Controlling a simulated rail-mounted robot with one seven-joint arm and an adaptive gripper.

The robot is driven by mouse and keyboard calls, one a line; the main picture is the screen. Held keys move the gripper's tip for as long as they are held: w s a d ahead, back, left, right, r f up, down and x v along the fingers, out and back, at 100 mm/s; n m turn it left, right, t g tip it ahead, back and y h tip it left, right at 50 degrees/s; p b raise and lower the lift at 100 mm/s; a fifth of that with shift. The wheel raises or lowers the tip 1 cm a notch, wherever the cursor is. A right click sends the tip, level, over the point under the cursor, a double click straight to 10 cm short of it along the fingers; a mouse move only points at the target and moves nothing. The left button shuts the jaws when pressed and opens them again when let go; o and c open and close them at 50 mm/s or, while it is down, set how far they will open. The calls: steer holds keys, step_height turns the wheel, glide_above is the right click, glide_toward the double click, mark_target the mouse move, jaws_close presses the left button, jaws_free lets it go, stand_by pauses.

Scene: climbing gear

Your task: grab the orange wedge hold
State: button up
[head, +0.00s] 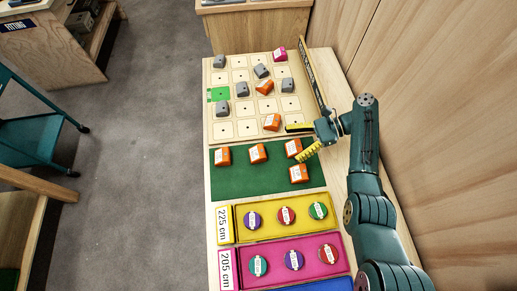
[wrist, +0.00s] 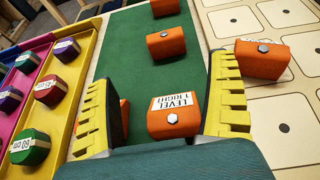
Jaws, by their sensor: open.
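Several orange wedge holds lie on the green mat (head: 237,180). One orange wedge hold (head: 293,147) with a white label is at the mat's right side; in the wrist view this labelled wedge (wrist: 175,112) sits between the fingers of my gripper (wrist: 164,72). My gripper (head: 292,142) is open, with one yellow finger on each side of that wedge. Contact cannot be told. A second wedge (head: 298,173) lies in front of it; in the wrist view the left finger mostly hides it. Two more wedges (head: 257,152) (head: 222,155) lie farther left on the mat.
A pale board (head: 222,131) with grey, orange and magenta holds lies behind the mat; its nearest orange hold (wrist: 262,60) is just beyond the right finger. Yellow (head: 270,237) and magenta (head: 312,273) trays hold round pieces. A wooden wall (head: 440,90) stands at right.

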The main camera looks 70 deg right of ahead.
mark_target(261, 150)
steer(key=x, duration=0.5)
steer(key=shift+w, duration=0.15)
steer(key=x, duration=0.3)
steer(key=b+x, duration=0.1)
steer(key=shift+w+d+r, duration=0.1)
steer(key=shift+w, duration=0.5)
steer(key=shift+w+a, duration=0.25)
steer(key=shift+w, duration=0.1)
steer(key=shift+c, duration=0.3)
steer(key=shift+d, duration=0.1)
steer(key=c, duration=1.2)
